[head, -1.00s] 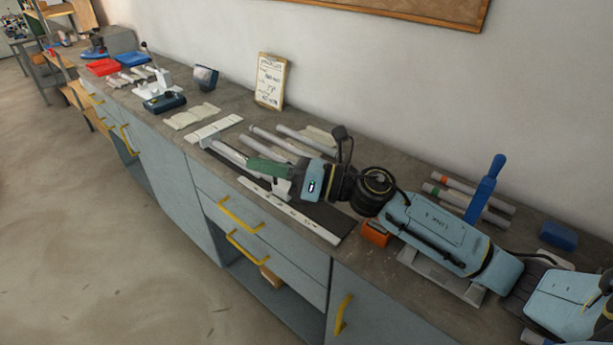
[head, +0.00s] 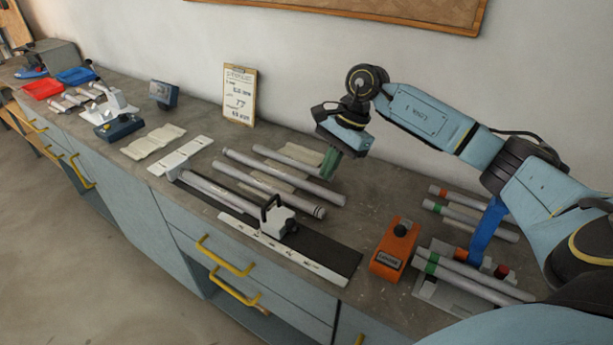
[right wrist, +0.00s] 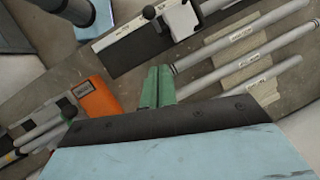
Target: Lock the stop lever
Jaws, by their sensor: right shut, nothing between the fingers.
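The jig has a dark rail (head: 325,249) with a white scale strip (head: 282,250) along its front. A white stop block (head: 282,220) sits on the rail near the end of a grey tube (head: 220,192). It carries a black upright handle (head: 266,207) and a small black knob at its right side. The block (right wrist: 181,20) also shows in the right wrist view, with a black ball-ended lever (right wrist: 150,13) beside it. My right gripper (head: 329,163), with green fingers, is shut and empty, above and behind the block, apart from it. My left gripper is not in view.
An orange box (head: 393,252) with a black knob stands right of the rail. Loose tubes (head: 285,175) lie behind the jig. A blue upright piece (head: 488,228) and more tubes are at the right. A clipboard (head: 240,94) leans on the wall.

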